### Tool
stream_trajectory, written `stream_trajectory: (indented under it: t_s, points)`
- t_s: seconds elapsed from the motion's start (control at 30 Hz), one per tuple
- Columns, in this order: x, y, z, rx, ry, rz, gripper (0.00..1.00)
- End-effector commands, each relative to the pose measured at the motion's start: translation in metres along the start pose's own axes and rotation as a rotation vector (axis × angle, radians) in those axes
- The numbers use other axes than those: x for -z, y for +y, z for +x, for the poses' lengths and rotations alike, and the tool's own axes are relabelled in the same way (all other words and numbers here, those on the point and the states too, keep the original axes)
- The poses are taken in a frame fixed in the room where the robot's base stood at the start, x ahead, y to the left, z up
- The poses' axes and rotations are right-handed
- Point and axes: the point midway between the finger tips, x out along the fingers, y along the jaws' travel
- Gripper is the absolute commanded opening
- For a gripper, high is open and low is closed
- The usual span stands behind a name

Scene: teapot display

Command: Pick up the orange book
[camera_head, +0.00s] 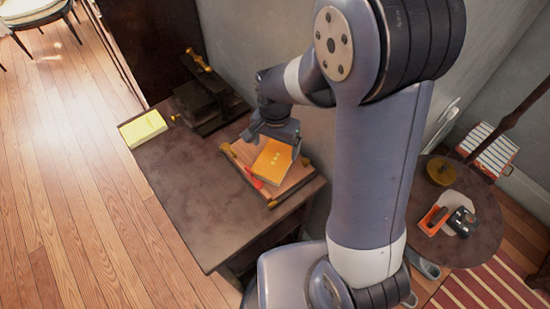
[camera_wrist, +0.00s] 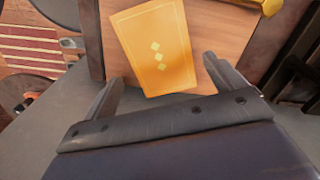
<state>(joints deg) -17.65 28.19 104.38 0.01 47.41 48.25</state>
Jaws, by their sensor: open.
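The orange book (camera_head: 273,160) lies flat on a wooden tray (camera_head: 297,178) on the dark table. In the wrist view the book (camera_wrist: 155,45) shows its orange cover with small pale diamonds, and its lower edge is close to the fingertips. My gripper (camera_head: 281,138) is over the back side of the tray, beside the book. In the wrist view my gripper (camera_wrist: 160,75) is open, with one finger on each side below the book's near edge. I cannot tell the exact height of the fingers above the tray.
A yellow book (camera_head: 143,129) lies at the table's left corner. A dark stand (camera_head: 207,103) is behind it. A red object (camera_head: 257,184) lies at the tray's front edge. The table's front (camera_head: 200,215) is clear. A round table (camera_head: 478,215) with small objects stands right.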

Motion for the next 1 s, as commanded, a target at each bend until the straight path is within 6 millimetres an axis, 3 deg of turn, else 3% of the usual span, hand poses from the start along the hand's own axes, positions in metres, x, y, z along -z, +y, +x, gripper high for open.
stream_trajectory:
  t_s: [0.1,0.4,0.7,1.0]
  points:
    - [0.001,0.000,0.011,-0.003,-0.002,0.000,1.00]
    - [0.003,0.000,0.048,-0.002,-0.002,0.000,1.00]
    - [0.003,0.000,0.052,0.000,0.000,0.000,1.00]
    - [0.003,0.000,0.052,0.000,0.000,0.000,0.76]
